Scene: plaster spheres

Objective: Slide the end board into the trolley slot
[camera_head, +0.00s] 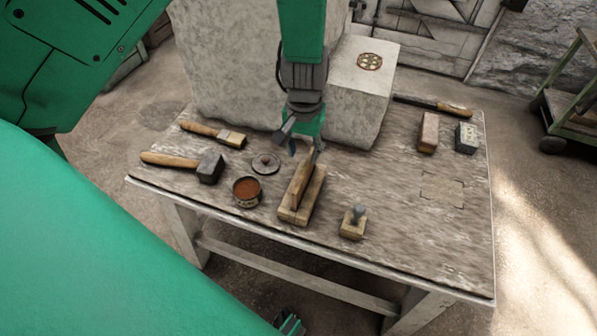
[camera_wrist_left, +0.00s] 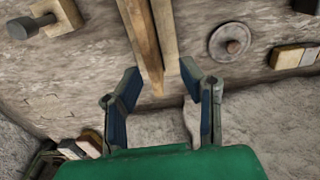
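A narrow wooden board (camera_head: 301,184) stands on edge on or against a longer wooden piece (camera_head: 316,196) near the front of the worktable; I cannot tell if it sits in a slot. Both also show in the left wrist view, the board (camera_wrist_left: 141,40) beside the longer piece (camera_wrist_left: 166,30). My left gripper (camera_head: 304,146) is over the board's far end. In the left wrist view its fingers (camera_wrist_left: 159,72) are spread apart, with the board's end between them and gaps on both sides. A dark part at the bottom edge of the head view may be my right gripper (camera_head: 290,323).
Close by are a red-brown tin (camera_head: 246,191), a mallet (camera_head: 209,168), a grey disc (camera_head: 266,163), a brush (camera_head: 232,138) and a knobbed block (camera_head: 353,223). Pale blocks (camera_head: 357,98) stand behind. A green wheeled trolley (camera_head: 570,103) is at far right. The table's right front is clear.

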